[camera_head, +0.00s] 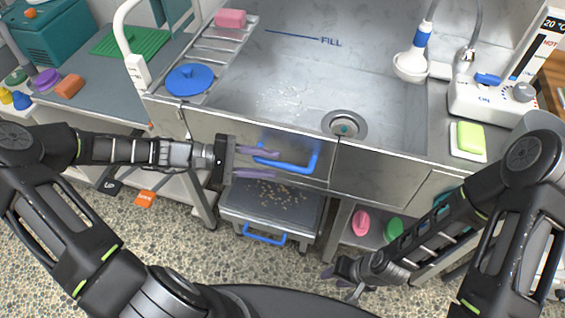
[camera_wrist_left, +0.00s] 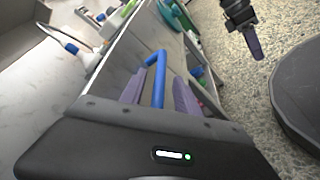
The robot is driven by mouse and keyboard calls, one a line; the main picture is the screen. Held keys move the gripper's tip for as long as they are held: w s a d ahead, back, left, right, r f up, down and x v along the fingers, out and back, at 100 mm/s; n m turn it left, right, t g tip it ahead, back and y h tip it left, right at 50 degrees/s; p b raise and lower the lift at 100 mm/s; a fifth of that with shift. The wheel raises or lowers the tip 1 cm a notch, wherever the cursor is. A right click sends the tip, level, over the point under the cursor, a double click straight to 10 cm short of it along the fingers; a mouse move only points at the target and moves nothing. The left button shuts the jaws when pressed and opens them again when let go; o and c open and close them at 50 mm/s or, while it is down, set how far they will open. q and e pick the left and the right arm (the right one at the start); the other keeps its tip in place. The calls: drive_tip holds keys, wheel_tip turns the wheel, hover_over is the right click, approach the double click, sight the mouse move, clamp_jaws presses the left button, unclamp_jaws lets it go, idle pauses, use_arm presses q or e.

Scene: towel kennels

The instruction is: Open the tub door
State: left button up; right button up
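The metal tub (camera_head: 295,85) has a front door panel (camera_head: 318,143) with a blue U-shaped handle (camera_head: 300,168). The door looks shut, flush with the tub front. My left gripper (camera_head: 277,163) is open at the handle's left part, with its two purple fingers apart. In the left wrist view the blue handle (camera_wrist_left: 158,80) stands between the fingers of my left gripper (camera_wrist_left: 160,95). I cannot tell whether they touch it. My right gripper (camera_head: 345,275) is low at the right, away from the door; its fingers also show in the left wrist view (camera_wrist_left: 254,45).
A drawer tray (camera_head: 270,208) with crumbs and a blue handle (camera_head: 264,238) sits below the door. A blue lid (camera_head: 190,79) and pink sponge (camera_head: 230,19) lie on the rack at left. A white control box (camera_head: 485,100) stands at right. Pebbled floor is open in front.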

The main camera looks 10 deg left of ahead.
use_arm(q)
drive_tip(key=x, duration=0.4)
clamp_jaws()
idle(0.4)
idle(1.0)
